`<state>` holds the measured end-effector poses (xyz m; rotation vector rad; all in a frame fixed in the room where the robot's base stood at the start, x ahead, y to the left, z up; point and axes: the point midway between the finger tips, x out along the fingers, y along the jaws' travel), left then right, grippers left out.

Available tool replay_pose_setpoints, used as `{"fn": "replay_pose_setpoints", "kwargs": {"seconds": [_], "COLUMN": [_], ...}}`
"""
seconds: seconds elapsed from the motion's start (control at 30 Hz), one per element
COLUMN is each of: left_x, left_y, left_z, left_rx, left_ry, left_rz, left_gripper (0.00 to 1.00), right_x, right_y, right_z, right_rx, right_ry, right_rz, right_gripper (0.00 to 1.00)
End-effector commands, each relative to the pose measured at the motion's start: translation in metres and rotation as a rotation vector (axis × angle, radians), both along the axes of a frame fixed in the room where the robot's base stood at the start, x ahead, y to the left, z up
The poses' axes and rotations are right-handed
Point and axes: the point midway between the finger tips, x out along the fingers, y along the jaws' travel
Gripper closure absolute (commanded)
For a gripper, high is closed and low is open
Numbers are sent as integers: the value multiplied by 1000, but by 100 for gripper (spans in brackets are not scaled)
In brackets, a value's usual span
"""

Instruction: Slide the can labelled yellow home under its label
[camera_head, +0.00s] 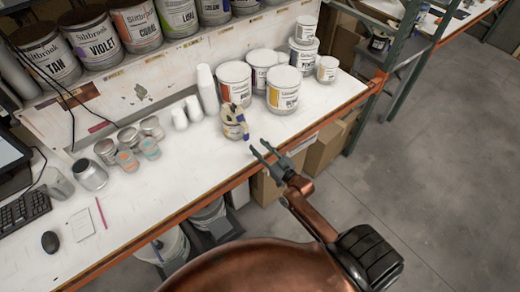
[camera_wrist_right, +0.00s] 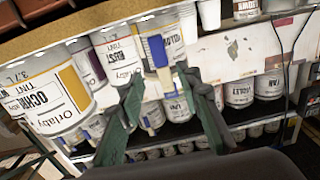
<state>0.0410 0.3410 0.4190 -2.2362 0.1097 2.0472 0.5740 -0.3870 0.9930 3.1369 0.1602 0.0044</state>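In the right wrist view, a white can (camera_wrist_right: 178,45) carries dark lettering that appears to read YELLOW upside down. My right gripper (camera_head: 260,147) is open and empty at the bench's front edge, apart from the can. Its two fingers also show in the wrist view (camera_wrist_right: 162,76). My left gripper is out of view.
A can seemingly marked OCHRE (camera_head: 283,92) stands right of it, with several more behind. Stacked cups (camera_head: 207,90) stand left. A shelf (camera_head: 100,78) behind holds large labelled cans including TAN (camera_head: 48,62) and VIOLET (camera_head: 97,42).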

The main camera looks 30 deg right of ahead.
Motion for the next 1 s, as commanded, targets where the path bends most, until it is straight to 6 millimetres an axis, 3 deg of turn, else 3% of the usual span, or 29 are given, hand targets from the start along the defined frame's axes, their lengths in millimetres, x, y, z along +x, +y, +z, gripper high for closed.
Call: {"fn": "replay_pose_setpoints", "kwargs": {"seconds": [0.6,1.0], "left_x": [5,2], "left_y": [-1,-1], "left_z": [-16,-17], "left_rx": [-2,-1], "left_ry": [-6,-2], "left_rz": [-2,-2], "left_gripper": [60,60], "right_x": [76,89], "right_y": [9,10], "right_z": [-1,-1], "right_rx": [0,1], "right_ry": [1,2], "right_rz": [1,1], "right_gripper": [68,68]}}
